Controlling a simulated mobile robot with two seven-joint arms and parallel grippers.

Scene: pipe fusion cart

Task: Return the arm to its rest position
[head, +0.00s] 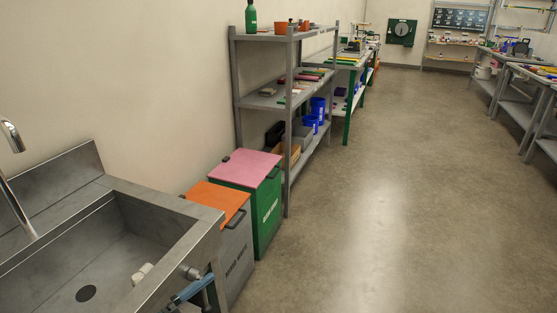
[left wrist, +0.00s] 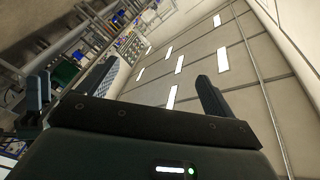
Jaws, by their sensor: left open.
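My left gripper (left wrist: 157,72) shows in the left wrist view with its two dark fingers spread wide apart. Nothing is between the fingers. This view is strongly tilted and looks up past the fingers toward a pale panelled surface with bright light strips. Neither gripper can be made out in the head view, so the left arm's overall pose is hidden. My right gripper shows in no view.
A steel sink (head: 150,215) fills the lower left, with a blue clamp-like item (head: 190,291) at its corner. An orange-lidded bin (head: 217,198), a pink-lidded green bin (head: 245,167) and a grey shelf rack (head: 290,120) line the wall. The floor (head: 400,200) is clear.

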